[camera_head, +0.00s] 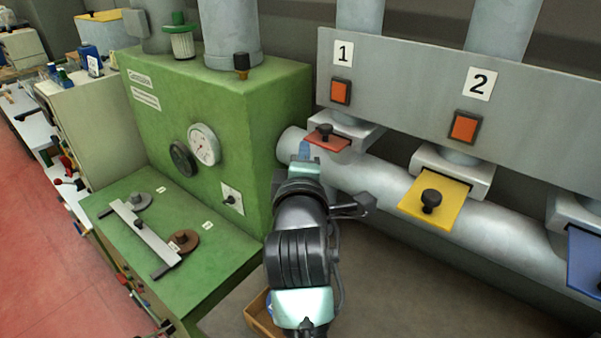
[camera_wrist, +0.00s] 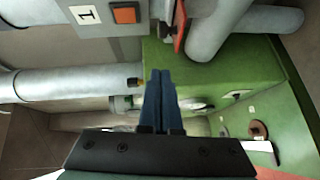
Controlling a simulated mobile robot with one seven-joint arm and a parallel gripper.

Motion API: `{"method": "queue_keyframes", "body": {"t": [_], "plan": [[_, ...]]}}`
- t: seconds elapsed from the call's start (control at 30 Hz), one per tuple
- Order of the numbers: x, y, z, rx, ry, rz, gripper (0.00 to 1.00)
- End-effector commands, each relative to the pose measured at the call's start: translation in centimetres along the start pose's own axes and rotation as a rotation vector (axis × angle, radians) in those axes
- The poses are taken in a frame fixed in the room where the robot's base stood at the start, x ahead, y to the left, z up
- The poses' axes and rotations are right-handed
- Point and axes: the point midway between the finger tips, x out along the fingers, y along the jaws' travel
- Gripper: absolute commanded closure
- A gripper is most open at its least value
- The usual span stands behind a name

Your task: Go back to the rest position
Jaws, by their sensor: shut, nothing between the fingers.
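My gripper (camera_head: 305,151) is raised at the end of my arm in the middle of the head view, in front of the grey pipe and beside the right side of the green machine. In the wrist view its two blue fingers (camera_wrist: 160,90) lie together, shut and empty. The red slide plate (camera_head: 327,141) with a black knob, below the number 1, is just right of the fingertips in the head view. I cannot tell the exact gap between them. My forearm hides part of the pipe and floor.
The green machine (camera_head: 180,95) with its gauge and green ledge (camera_head: 210,262) stands left of my arm. The grey pipe (camera_head: 370,180) runs to the right, under a yellow slide plate (camera_head: 445,197) and a blue one (camera_head: 585,262). A wooden box (camera_head: 258,318) is low beside my arm.

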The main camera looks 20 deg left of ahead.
Motion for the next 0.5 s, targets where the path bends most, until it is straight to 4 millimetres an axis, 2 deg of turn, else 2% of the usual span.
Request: {"method": "queue_keyframes", "body": {"t": [0.2,0.5], "plan": [[-2.9,-0.1,-0.1,0.001,0.003,0.001,1.0],[-4.2,0.2,-0.1,0.006,0.002,0.005,1.0]]}}
